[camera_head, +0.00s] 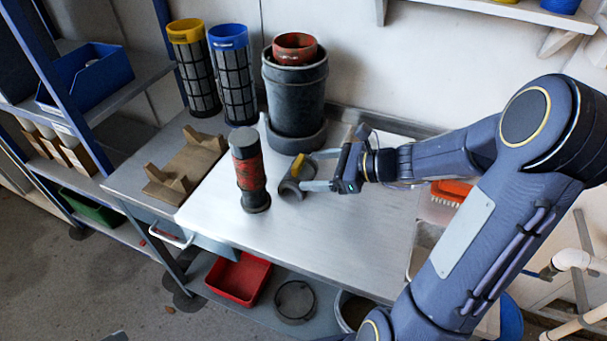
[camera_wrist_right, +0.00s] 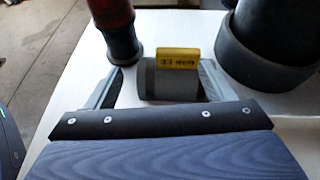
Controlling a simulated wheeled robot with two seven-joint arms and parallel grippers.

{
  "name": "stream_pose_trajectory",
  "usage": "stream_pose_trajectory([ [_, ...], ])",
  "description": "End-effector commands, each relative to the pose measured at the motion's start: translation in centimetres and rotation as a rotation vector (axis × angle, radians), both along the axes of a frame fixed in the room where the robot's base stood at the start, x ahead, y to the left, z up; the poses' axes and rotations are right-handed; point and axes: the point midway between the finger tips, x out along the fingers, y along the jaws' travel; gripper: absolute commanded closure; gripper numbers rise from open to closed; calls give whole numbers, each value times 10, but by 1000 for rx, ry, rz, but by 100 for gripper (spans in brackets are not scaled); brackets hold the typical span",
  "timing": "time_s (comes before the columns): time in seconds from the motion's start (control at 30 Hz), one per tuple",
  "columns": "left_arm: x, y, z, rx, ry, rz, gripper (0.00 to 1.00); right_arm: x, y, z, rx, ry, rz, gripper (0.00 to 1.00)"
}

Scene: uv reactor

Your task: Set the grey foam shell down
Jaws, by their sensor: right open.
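The grey foam shell (camera_head: 288,190), a small curved piece with a yellow label (camera_head: 299,163), rests on the pale worktop (camera_head: 310,235). My right gripper (camera_head: 310,171) is open, with its fingers reaching to either side of the shell. My left gripper is not in view.
A black and red cylinder (camera_head: 249,172) stands upright just left of the shell. A large dark pot (camera_head: 295,100) with a red top stands behind. A wooden cradle (camera_head: 190,160) and two mesh cylinders (camera_head: 233,80) are at the left. The front worktop is clear.

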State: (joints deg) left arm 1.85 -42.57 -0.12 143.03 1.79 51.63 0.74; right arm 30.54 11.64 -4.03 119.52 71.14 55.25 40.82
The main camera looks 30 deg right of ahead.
Motion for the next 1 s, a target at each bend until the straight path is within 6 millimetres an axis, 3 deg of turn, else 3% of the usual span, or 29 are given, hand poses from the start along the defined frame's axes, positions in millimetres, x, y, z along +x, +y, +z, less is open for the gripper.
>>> stream_pose_trajectory([
  [0.17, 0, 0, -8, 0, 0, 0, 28, 9, -7, -6, 63, 2, -84, 24],
  [0.7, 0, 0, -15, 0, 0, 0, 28, 57, 36, -23, 65, 2, -85, 24],
  [1.0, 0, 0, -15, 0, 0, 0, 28, 63, 41, -25, 63, 3, -88, 24],
])
